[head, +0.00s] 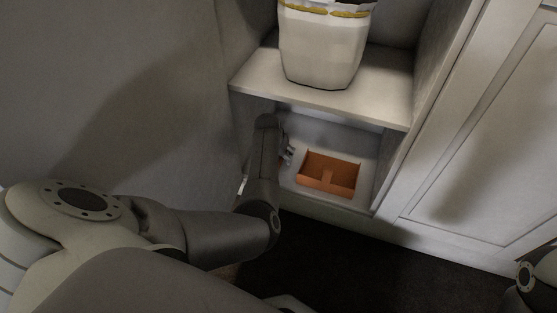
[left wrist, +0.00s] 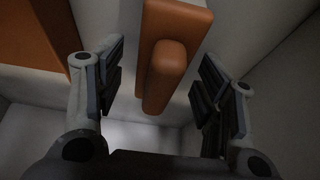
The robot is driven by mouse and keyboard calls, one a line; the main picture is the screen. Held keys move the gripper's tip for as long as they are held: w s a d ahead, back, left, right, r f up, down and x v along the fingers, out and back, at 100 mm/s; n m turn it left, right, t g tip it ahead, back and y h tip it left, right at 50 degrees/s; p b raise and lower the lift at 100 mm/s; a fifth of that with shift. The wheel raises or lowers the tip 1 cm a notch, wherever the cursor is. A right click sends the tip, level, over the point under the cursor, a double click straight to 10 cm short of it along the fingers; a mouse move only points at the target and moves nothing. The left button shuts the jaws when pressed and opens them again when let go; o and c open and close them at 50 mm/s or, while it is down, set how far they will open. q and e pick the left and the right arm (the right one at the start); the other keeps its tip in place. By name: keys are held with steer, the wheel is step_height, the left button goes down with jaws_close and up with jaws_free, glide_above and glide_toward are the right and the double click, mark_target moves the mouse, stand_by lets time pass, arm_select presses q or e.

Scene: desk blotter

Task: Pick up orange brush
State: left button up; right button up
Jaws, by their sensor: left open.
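The orange brush (left wrist: 178,28) shows in the left wrist view as an orange-brown block with a rounded raised handle. It lies between the two fingers of my left gripper (left wrist: 162,78), with a gap on each side. The fingers are open and not closed on it. In the head view my left gripper (head: 287,151) reaches into the lower shelf compartment, left of an orange tray. There my arm and gripper hide nearly all of the brush. My right gripper is outside both views.
The orange tray (head: 325,188) sits on the lower shelf and its edge shows in the left wrist view (left wrist: 35,45). Above is a shelf board (head: 262,72) carrying a pale bin (head: 322,48). A wall stands close on the left, a cabinet door (head: 490,150) on the right.

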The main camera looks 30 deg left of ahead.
arm_select(q)
steer(key=c, duration=1.1)
